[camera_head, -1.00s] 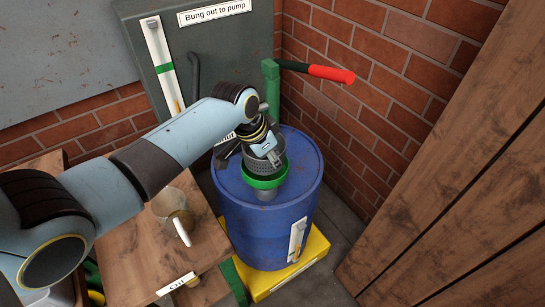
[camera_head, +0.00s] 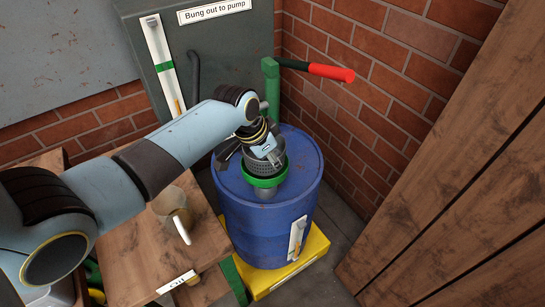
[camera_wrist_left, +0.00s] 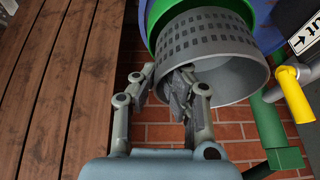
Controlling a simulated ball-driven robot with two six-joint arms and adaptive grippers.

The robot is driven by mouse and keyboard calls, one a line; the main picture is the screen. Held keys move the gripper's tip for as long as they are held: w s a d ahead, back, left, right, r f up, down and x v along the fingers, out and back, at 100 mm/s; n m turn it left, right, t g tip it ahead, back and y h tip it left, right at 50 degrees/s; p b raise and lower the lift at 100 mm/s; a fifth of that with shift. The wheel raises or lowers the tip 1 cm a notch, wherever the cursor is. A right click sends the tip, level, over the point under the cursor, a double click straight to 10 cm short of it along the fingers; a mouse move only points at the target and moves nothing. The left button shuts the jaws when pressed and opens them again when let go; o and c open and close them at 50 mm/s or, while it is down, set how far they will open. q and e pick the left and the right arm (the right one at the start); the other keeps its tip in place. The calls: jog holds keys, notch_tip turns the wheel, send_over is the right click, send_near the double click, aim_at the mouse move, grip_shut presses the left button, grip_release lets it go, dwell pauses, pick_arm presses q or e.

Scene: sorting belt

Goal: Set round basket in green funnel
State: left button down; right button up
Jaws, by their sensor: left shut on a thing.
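The round basket (camera_head: 258,160) is a grey perforated cylinder at the mouth of the green funnel (camera_head: 266,182), which stands on top of the blue drum (camera_head: 268,226). My left gripper (camera_head: 270,154) is shut on the basket's wall from above. In the left wrist view, the gripper's fingers (camera_wrist_left: 168,88) pinch the rim of the basket (camera_wrist_left: 236,68), one finger inside and one outside. The green funnel (camera_wrist_left: 160,14) shows behind the basket there. I cannot tell whether the basket rests fully on the funnel. My right gripper is not in view.
A wooden bench with a metal jug (camera_head: 172,208) stands left of the drum. A green pump post (camera_head: 270,88) with a red-handled lever (camera_head: 330,72) rises behind it. A brick wall and wooden planks (camera_head: 450,200) bound the right side. The drum stands on a yellow base (camera_head: 290,268).

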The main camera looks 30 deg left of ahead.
aim_at(275, 172)
pick_arm(q)
jog(key=shift+f, duration=0.6)
jog(key=shift+b, duration=0.3)
jog(key=shift+f+b, duration=0.35)
jog(key=shift+f, duration=0.35)
jog(key=shift+f, duration=0.15)
jog(key=shift+f, duration=0.35)
